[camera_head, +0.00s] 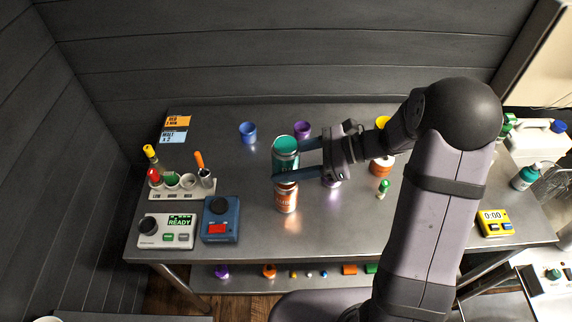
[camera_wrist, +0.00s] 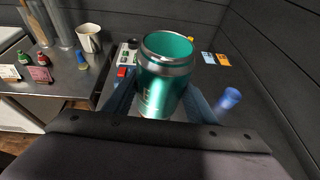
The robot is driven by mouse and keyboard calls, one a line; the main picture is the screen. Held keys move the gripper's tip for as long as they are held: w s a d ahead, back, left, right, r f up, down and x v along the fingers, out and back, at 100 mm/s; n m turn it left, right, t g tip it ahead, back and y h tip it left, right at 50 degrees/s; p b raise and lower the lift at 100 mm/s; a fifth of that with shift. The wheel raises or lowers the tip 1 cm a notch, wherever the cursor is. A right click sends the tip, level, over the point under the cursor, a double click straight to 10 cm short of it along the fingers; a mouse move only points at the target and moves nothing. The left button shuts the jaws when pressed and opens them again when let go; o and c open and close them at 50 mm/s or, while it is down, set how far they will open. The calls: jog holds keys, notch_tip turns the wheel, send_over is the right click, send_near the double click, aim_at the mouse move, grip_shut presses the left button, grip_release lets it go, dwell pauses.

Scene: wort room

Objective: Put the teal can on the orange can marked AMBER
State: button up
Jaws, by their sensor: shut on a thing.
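The teal can (camera_head: 285,146) is upright between the two fingers of my gripper (camera_head: 291,161), which is shut on it. In the head view it is directly above the orange can (camera_head: 287,197), whose label is partly readable. The lower part of the teal can and the top of the orange can are partly hidden by a finger, so I cannot tell whether they touch. The teal can also fills the middle of the wrist view (camera_wrist: 164,80), with its open top facing up. The orange can stands upright on the steel table (camera_head: 240,185).
A blue can (camera_head: 248,132) and a purple can (camera_head: 302,130) stand behind. A yellow can (camera_head: 382,122) and another orange can (camera_head: 381,167) are to the right, near my arm. A blue box (camera_head: 220,222) and a READY device (camera_head: 167,231) are at the front left, with a tube rack (camera_head: 181,190) behind.

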jog(key=shift+f, duration=0.8)
jog(key=shift+f, duration=0.15)
jog(key=o, duration=1.3)
